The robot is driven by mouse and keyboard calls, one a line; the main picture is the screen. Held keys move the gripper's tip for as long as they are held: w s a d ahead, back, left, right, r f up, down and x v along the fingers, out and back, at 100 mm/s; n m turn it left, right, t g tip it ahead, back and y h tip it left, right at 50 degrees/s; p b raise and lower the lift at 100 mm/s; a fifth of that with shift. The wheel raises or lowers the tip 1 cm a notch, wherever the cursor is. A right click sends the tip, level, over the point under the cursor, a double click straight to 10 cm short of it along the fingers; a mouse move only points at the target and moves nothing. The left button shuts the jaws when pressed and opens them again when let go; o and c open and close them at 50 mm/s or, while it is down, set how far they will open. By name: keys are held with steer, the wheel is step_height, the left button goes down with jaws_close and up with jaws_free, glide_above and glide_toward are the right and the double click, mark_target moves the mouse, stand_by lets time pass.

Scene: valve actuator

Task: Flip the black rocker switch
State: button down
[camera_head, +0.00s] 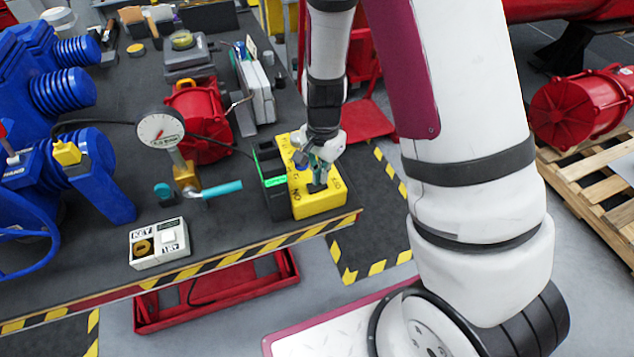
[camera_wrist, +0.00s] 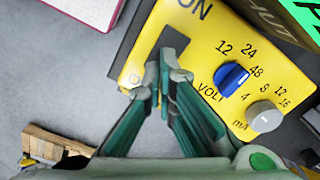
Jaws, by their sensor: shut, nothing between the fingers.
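The black rocker switch (camera_wrist: 168,57) is set in the top face of a yellow box (camera_head: 325,200), beside the printed "ON". The yellow box also shows in the wrist view (camera_wrist: 190,50). It stands at the right front edge of the dark bench. My gripper (camera_head: 318,178) is over the box, and in the wrist view its fingertips (camera_wrist: 158,82) are together, with nothing between them, at the switch. The fingers hide part of the switch. I cannot tell whether they touch it or which way it is tipped.
A blue knob (camera_wrist: 231,79) and a grey knob (camera_wrist: 264,116) stand on the box close to the fingers. A black device with a green display (camera_head: 272,181) stands left of it. A gauge (camera_head: 161,130), a teal-handled valve (camera_head: 215,189) and a key box (camera_head: 158,243) lie further left.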

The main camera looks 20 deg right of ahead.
steer(key=shift+f, duration=0.6)
stand_by(0.3)
steer(key=shift+r+p, duration=1.45)
steer(key=shift+r, duration=2.1)
